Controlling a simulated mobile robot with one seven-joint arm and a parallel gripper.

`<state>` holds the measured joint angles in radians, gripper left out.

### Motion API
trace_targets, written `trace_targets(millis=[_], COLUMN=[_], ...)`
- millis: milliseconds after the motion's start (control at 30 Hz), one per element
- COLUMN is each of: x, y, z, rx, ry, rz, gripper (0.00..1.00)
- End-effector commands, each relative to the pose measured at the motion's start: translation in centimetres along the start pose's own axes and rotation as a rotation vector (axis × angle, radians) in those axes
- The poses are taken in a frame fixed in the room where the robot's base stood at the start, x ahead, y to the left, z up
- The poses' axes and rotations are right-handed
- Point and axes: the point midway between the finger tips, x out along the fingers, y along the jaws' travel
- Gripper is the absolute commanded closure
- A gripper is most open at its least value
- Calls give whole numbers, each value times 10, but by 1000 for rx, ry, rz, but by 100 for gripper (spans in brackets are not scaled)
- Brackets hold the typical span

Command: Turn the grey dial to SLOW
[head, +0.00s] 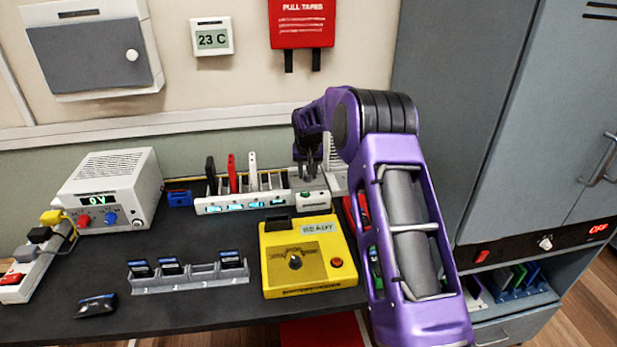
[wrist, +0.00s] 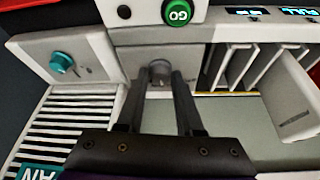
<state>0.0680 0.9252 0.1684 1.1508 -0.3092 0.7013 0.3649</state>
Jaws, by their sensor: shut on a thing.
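The grey dial (wrist: 160,68) is on the face of a pale unit, below a green GO button (wrist: 178,12) in the wrist view. My gripper (wrist: 161,84) is shut on the dial, with one dark finger on each side of it. In the head view my gripper (head: 309,172) is at the pale unit (head: 312,200) at the back of the bench, and I cannot make out the dial there. The word SLOW and the dial's pointer cannot be read in either view.
A teal knob (wrist: 62,62) is on a pale panel left of the dial in the wrist view. A charging rack (head: 238,207) stands left of my gripper. A yellow tester (head: 280,266) marked READY and a card holder (head: 190,280) stand in front. Dark bench is clear between them.

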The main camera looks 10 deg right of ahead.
Motion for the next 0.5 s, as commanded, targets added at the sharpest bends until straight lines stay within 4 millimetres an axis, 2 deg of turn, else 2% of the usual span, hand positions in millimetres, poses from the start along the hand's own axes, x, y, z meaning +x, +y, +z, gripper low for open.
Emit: trace_targets(millis=[233,500], x=[1,1], y=[-2,-2], z=[1,1], rx=[134,205], ry=[-2,-2], rz=[56,86], gripper=[100,100])
